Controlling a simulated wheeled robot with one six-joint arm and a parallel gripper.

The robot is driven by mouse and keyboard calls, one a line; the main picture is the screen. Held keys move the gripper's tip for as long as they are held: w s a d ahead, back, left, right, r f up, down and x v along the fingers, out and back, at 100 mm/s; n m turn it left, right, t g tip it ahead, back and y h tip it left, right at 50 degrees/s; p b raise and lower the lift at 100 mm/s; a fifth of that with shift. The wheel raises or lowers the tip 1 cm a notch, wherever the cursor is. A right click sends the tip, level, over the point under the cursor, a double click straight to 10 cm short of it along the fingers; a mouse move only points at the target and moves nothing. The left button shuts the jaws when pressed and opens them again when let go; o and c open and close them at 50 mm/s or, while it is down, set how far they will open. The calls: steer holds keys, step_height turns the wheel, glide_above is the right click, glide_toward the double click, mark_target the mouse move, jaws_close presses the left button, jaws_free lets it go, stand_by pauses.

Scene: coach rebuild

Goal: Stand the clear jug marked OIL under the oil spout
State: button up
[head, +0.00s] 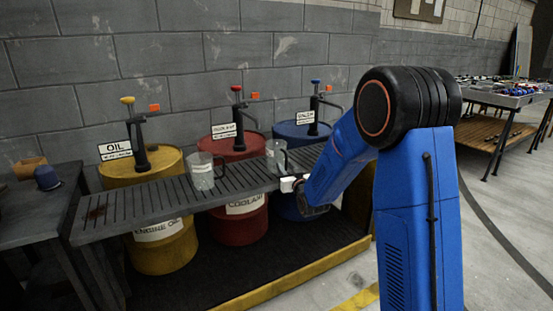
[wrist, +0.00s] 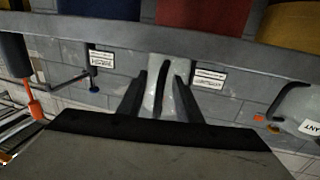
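A clear jug (head: 276,157) stands on the slatted shelf (head: 120,205), between the red and blue drums. It also shows in the wrist view (wrist: 168,98), between my fingers, its own marking not readable. A second clear jug (head: 202,172) stands further left on the shelf; in the wrist view this jug (wrist: 298,106) bears a label ending in "ANT". The oil spout (head: 136,125), with a yellow knob and an OIL sign (head: 115,150), rises from the yellow drum (head: 165,245). My gripper (head: 290,184) is at the shelf's right end; in the wrist view my gripper (wrist: 161,74) looks open, its fingers apart.
Red (head: 240,228) and blue (head: 298,133) drums with their own pumps stand behind the shelf. The shelf stretch before the yellow drum is bare. Floor at right is open.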

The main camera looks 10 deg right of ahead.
jaws_close()
steer(key=shift+r, duration=0.1)
